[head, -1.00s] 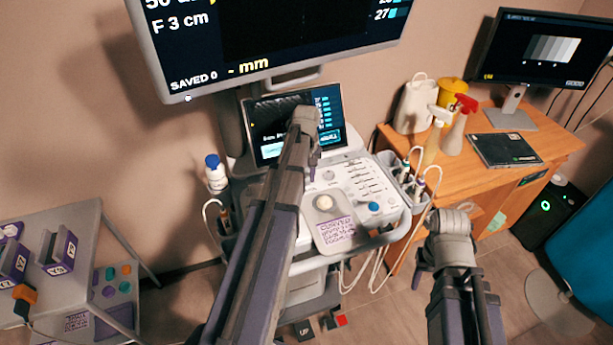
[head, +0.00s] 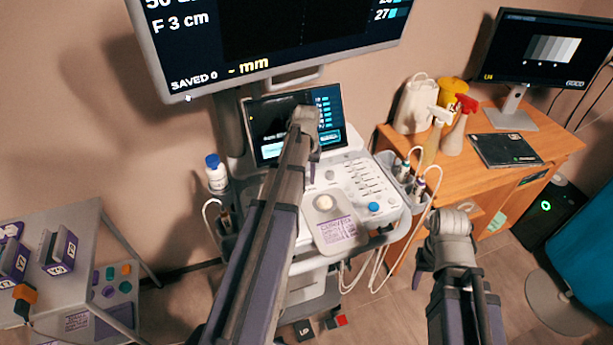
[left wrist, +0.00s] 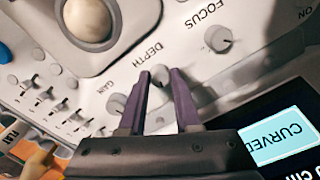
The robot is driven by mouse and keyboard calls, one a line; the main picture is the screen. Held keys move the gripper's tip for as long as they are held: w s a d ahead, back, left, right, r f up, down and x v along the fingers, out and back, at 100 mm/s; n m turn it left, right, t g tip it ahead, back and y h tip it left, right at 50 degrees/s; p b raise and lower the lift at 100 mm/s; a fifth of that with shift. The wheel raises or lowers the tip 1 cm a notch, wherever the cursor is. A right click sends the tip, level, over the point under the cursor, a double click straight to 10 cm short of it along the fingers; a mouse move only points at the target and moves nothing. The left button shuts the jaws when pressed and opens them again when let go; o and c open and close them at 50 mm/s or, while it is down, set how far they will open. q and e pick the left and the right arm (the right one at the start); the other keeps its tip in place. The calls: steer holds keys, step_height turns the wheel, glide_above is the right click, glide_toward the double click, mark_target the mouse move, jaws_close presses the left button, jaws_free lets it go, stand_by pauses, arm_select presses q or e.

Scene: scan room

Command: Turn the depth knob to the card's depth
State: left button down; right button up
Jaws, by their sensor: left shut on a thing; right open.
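The depth knob (left wrist: 160,74) is a small grey knob under the printed word DEPTH in the left wrist view. My left gripper (left wrist: 161,80) has its two purple fingers on either side of this knob, shut on it. In the head view my left arm hides the knob. A card (head: 336,232) with purple lettering lies on the front of the console (head: 385,215); its text is too small to read. The large monitor (head: 270,68) shows "F 3 cm" and "SAVED 0". My right gripper (head: 422,268) hangs empty right of the console, its fingers mostly hidden.
The gain knob (left wrist: 116,103) and focus knob (left wrist: 218,39) flank the depth knob closely. A trackball (left wrist: 90,18) and several sliders are near. Probes with cables (head: 412,175) hang at the console's right. A desk (head: 470,165) with bottles stands right; a grey cart (head: 85,235) stands left.

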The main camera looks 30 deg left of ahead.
mark_target(307, 179)
stand_by(0.3)
arm_select(q)
steer(key=c, duration=0.6)
jaws_free()
step_height(307, 179, up, 8)
steer(key=p, duration=0.8)
steer(key=shift+f, duration=0.1)
